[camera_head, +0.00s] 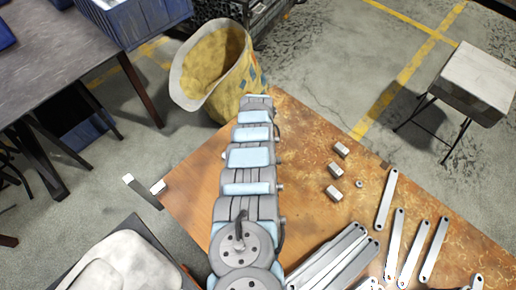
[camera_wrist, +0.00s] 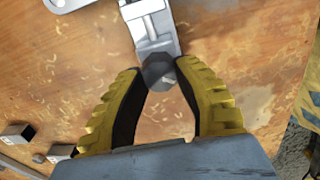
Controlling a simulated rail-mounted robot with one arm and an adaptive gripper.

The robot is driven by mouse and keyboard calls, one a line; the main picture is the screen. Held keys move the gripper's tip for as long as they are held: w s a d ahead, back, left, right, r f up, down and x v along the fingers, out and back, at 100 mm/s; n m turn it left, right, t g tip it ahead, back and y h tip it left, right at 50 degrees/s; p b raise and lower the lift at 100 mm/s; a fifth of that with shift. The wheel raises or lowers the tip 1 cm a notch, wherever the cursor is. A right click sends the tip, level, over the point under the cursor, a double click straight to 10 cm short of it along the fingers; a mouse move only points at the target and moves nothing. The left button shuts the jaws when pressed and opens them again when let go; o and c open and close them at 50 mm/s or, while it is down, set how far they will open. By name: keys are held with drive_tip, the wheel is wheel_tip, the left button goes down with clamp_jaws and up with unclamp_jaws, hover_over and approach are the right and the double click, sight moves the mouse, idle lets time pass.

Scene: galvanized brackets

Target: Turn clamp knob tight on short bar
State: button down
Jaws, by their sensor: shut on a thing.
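In the wrist view, my gripper (camera_wrist: 160,74) has its two yellow ribbed fingers closed around a dark grey faceted knob (camera_wrist: 157,68). The knob sits at the near end of a light grey metal clamp (camera_wrist: 151,24), which runs off the top edge. A grey bar end with a hole (camera_wrist: 66,4) shows at the top left, beside the clamp. I cannot tell whether it is the short bar, or whether it touches the clamp. In the head view, my arm covers the middle of the table, and neither the gripper nor the clamp can be made out.
The brown worktable (camera_head: 300,125) holds small metal blocks (camera_head: 336,170), a nut (camera_head: 359,184) and several loose flat bars (camera_head: 387,200) on the right. A yellow sack (camera_head: 215,75) stands beyond its far edge. A stool (camera_head: 475,80) stands at the right.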

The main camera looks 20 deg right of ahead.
drive_tip(key=shift+f+m, duration=0.15)
drive_tip(key=shift+m, duration=0.45)
drive_tip(key=m+b, duration=0.2)
drive_tip(key=m, duration=0.1)
drive_tip(key=m+b, duration=0.2)
drive_tip(key=m, duration=0.3)
drive_tip(key=shift+m, duration=0.3)
drive_tip(key=c, duration=0.9)
unclamp_jaws()
drive_tip(key=shift+r, duration=0.2)
wheel_tip(320, 180, up, 6)
drive_tip(key=p, duration=0.5)
drive_tip(key=shift+p, duration=0.3)
drive_tip(key=shift+f, duration=0.1)
